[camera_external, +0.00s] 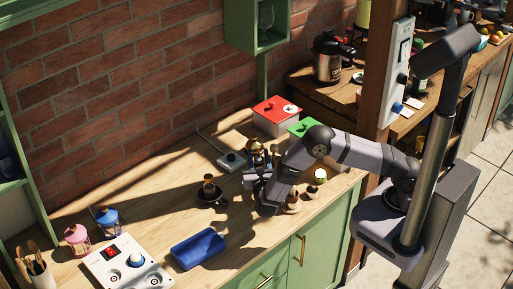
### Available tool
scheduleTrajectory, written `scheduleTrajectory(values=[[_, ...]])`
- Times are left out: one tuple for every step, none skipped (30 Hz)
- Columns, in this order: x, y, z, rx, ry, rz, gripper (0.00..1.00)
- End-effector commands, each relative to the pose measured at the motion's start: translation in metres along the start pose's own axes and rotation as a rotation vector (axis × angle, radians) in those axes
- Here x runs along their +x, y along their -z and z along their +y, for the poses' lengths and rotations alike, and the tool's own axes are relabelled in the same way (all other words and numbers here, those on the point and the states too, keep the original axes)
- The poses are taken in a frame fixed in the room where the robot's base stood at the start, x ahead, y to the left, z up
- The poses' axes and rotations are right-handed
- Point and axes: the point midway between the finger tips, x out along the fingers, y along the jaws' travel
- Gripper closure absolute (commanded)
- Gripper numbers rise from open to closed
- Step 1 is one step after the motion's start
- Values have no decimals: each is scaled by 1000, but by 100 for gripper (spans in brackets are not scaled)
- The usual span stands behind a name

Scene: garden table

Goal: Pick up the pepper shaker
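I cannot clearly make out the pepper shaker. Small wooden turned pieces (293,204) stand on the counter just right of and partly behind my arm, and one of them may be it, but they are too small to tell.
A blue tray (198,249) lies at the front edge. A white panel (128,268), pink lantern (77,237) and blue lantern (108,221) stand left. A brown figure (257,155), switch box (231,161), red-lidded box (277,112) and green box (303,127) stand behind the gripper.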

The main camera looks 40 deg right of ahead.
Motion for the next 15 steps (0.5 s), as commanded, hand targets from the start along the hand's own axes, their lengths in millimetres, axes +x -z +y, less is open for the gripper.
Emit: scheduleTrajectory(values=[[8,-3,-1,-1,4,1,65],[11,-3,-1,0,3,1,65],[15,-2,-1,0,2,0,65],[18,-2,-1,0,2,0,65],[20,-2,-1,0,2,0,65],[22,-2,-1,0,2,0,65],[24,-1,0,0,1,0,65],[24,-1,0,0,1,0,65],[25,-1,0,0,0,0,65],[25,-1,0,0,0,0,65],[25,0,0,0,0,0,65],[25,0,0,0,-1,0,65],[25,0,0,0,0,0,65],[25,0,0,0,0,0,65],[25,0,0,0,0,0,67]])
